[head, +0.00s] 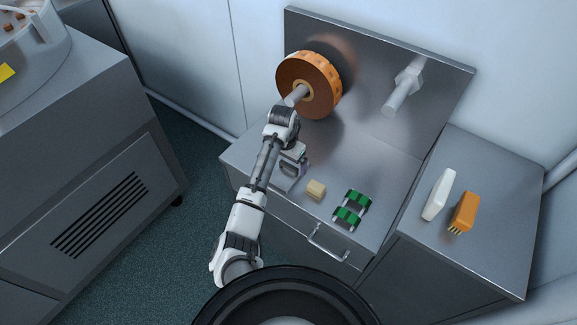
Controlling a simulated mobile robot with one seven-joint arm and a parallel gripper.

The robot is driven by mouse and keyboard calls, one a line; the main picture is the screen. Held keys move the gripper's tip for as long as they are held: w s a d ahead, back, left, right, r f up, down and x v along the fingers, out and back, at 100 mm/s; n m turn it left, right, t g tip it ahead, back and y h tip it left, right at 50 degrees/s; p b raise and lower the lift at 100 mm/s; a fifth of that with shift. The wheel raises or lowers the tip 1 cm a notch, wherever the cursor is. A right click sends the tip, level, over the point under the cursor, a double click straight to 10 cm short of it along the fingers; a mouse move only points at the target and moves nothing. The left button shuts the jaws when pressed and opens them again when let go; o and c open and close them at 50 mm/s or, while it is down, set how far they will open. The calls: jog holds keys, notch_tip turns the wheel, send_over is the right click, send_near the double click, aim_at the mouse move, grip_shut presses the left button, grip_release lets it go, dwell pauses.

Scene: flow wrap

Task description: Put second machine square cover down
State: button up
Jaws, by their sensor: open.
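My gripper (287,181) points down over the left part of the machine's metal top. Its jaws are open and I see nothing held in them. My wrist covers part of the surface behind it. A small beige block (316,190) lies on the top just right of my gripper, apart from it. I cannot tell for certain which part is the square cover. An orange-brown roll (308,85) sits on the left spindle of the upright back plate (365,60).
A white item (438,195) and an orange item (464,212) stand on the right cabinet (490,260). Another grey machine (90,170) is at left. Floor shows between.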

aim_at(286, 174)
notch_tip(286, 174, up, 8)
jog(key=b, duration=0.1)
jog(key=shift+s+a+r, duration=0.2)
jog(key=shift+s+a, duration=0.05)
jog(key=shift+s, duration=0.15)
